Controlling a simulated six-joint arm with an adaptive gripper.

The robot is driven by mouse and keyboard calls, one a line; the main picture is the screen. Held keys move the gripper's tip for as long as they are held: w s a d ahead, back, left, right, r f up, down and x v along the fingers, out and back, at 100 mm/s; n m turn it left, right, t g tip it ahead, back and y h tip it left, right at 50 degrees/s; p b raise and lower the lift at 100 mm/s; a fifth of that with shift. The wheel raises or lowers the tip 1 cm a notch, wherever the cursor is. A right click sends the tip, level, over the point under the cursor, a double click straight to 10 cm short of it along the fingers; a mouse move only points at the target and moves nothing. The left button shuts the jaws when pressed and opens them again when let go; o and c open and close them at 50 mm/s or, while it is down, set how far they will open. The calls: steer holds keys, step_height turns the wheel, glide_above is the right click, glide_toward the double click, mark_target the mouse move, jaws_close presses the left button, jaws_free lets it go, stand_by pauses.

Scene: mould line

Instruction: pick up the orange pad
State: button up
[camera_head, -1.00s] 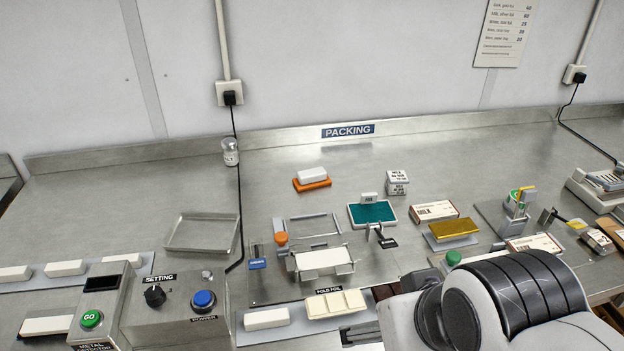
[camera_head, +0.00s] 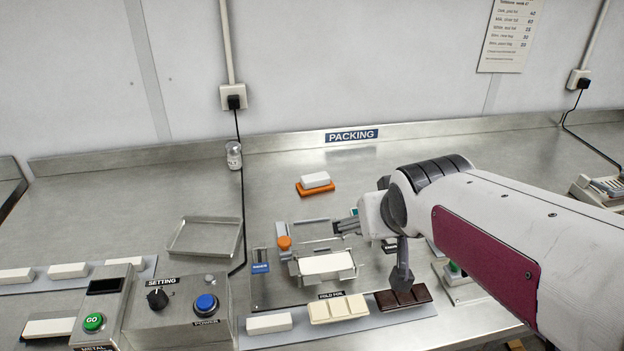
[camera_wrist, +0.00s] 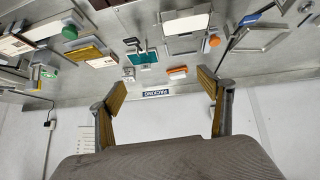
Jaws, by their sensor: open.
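The orange pad (camera_head: 318,191) lies flat on the steel bench below the PACKING sign, with a white block (camera_head: 316,179) on top of it. In the wrist view the orange pad (camera_wrist: 177,74) shows small and far off, between my finger ends. My gripper (camera_head: 343,227) is to the right of and nearer than the pad in the head view, apart from it. In the wrist view its two fingers (camera_wrist: 160,84) are wide apart with nothing between them.
A press with an orange knob (camera_head: 284,243) and a white plate (camera_head: 326,264) stands nearer than the pad. An empty metal tray (camera_head: 203,254) is at left. White and brown bars lie along the front. My arm hides much of the right side.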

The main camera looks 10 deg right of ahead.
steer(key=w+d+f+t, duration=0.1)
steer(key=w+f+t, duration=0.1)
steer(key=w, duration=1)
steer(key=n+t+y, duration=0.2)
steer(key=t+y, duration=0.1)
glide_toward(317, 178)
steer(key=shift+w+d+f, duration=0.2)
steer(key=shift+w, duration=0.15)
steer(key=shift+w+a+f, duration=0.15)
steer(key=shift+w+f, duration=0.15)
steer(key=shift+f, duration=0.15)
steer(key=shift+x, duration=1.3)
steer(key=shift+w, duration=0.1)
steer(key=shift+a+r+x, duration=0.15)
steer(key=shift+x, duration=1.1)
steer(key=shift+a+r+x, duration=0.1)
steer(key=shift+r+x, duration=0.05)
steer(key=shift+x, duration=1.1)
steer(key=shift+w, duration=0.1)
